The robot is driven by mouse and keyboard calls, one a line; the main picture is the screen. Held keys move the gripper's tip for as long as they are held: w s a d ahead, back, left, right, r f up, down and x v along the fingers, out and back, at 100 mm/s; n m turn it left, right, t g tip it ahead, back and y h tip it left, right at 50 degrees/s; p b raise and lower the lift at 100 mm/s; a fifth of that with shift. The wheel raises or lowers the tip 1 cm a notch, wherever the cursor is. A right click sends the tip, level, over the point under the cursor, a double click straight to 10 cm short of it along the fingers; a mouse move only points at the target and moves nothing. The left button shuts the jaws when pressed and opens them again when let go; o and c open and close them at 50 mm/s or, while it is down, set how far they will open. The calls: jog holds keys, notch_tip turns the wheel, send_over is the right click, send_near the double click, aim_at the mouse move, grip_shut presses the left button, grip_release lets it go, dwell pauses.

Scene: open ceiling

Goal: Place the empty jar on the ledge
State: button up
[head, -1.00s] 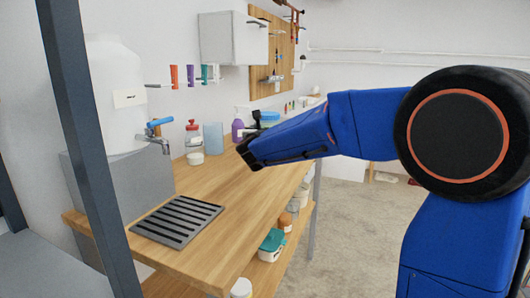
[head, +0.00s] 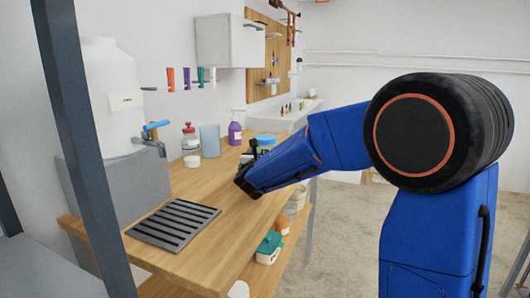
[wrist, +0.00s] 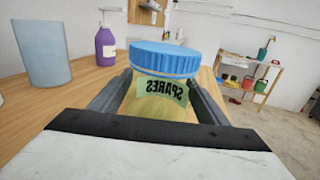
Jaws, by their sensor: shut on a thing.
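A jar with a blue lid, a yellowish see-through body and a green "SPARES" label stands upright between the fingers of my gripper (wrist: 160,78) in the wrist view (wrist: 165,60). The gripper is shut on it. In the head view the blue lid of the jar (head: 265,139) shows just beyond my gripper (head: 253,155), over the wooden worktop (head: 205,188); the jar's lower part is hidden there. I cannot tell whether its base touches the wood. I cannot surely pick out which surface is the ledge.
The middle worktop is clear.

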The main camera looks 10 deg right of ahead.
jog(key=o, duration=1.4)
jog(key=v, duration=1.2)
jog(key=shift+r, duration=0.1)
jog(key=s+d+f+m+g+h, duration=0.1)
jog(key=s+d+f+m+g, duration=0.25)
jog(key=s+d+m, duration=0.55)
jog(key=s+d+f+m+g+h, duration=0.25)
jog(key=s+d+m+g, duration=0.35)
jog(key=s+d, duration=0.4)
jog(key=s+f+m+g+y, duration=0.1)
jog(key=s+f+m+y, duration=0.1)
jog(key=s+f+m, duration=0.4)
jog(key=s+f+m+g+y, duration=0.2)
jog(key=s+m+y, duration=0.1)
jog(key=s, duration=0.5)
jog(key=s+a+f+m+y, duration=0.1)
jog(key=s+a+m, duration=0.1)
jog(key=s+a+m+y, duration=0.2)
jog(key=s+a, duration=0.1)
jog(key=s+a+f+m+y, duration=0.1)
jog(key=s+a+m, duration=0.1)
jog(key=m, duration=0.1)
jog(key=shift+s+a+f+y, duration=0.2)
jog(key=shift+f+y, duration=0.05)
jog(key=shift+f, duration=0.1)
jog(key=shift+o, duration=0.2)
jog(key=shift+s+a+m+t, duration=0.15)
jog(key=shift+a+m+t, duration=0.1)
jog(key=shift+a+m, duration=0.1)
